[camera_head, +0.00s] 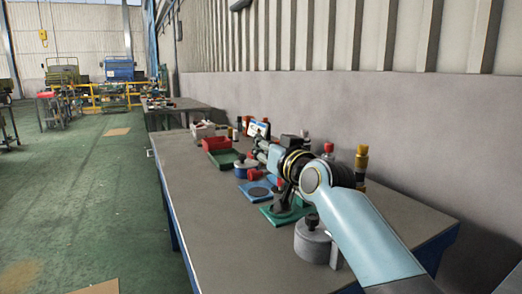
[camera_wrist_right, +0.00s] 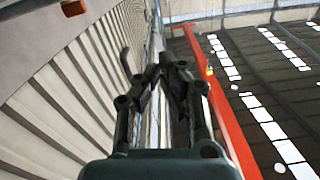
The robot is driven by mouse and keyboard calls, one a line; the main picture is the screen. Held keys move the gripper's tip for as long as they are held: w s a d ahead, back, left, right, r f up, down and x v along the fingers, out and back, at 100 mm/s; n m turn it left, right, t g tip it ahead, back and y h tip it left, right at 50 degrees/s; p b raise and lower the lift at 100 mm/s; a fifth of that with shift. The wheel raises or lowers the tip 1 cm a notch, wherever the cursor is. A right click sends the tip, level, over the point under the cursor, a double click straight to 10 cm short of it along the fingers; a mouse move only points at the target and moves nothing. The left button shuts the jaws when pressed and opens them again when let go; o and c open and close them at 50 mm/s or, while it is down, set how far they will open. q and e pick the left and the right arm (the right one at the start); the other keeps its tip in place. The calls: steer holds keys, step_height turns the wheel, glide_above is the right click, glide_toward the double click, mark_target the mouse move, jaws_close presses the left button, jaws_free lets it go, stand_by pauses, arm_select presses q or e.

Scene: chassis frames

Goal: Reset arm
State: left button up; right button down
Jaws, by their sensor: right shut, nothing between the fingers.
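My right arm comes in from the lower right of the head view and reaches over the table. Its right gripper (camera_head: 262,147) is small there and partly merges with the things behind it. In the right wrist view the right gripper (camera_wrist_right: 167,68) points away from the camera, its dark fingers drawn together with nothing between them. My left gripper is not in view.
A long grey table (camera_head: 215,215) runs along the wall. On it are a green-and-red tray (camera_head: 222,157), a blue plate (camera_head: 258,190), a green plate (camera_head: 270,216), a grey canister (camera_head: 311,243) and bottles (camera_head: 361,160) behind my arm. The near left tabletop is clear.

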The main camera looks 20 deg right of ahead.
steer(key=s+d+f+g+h, duration=0.15)
steer(key=s+f+g, duration=0.45)
steer(key=s, duration=0.8)
steer(key=s+d+f+n+g+h, duration=0.1)
steer(key=s+d+f+g, duration=0.25)
steer(key=s+f, duration=0.8)
steer(key=s+d+f+g+h, duration=0.1)
steer(key=s+f+g, duration=0.3)
steer(key=s, duration=1.4)
step_height(320, 180, down, 27)
steer(key=s+d+g, duration=0.2)
steer(key=d+g, duration=0.1)
steer(key=s+f, duration=1.4)
steer(key=s, duration=0.3)
steer(key=shift+s+d+f+m+g+b, duration=0.15)
steer(key=shift+s+d+m+g+b, duration=0.15)
steer(key=shift+d+g, duration=0.05)
steer(key=shift+y, duration=0.25)
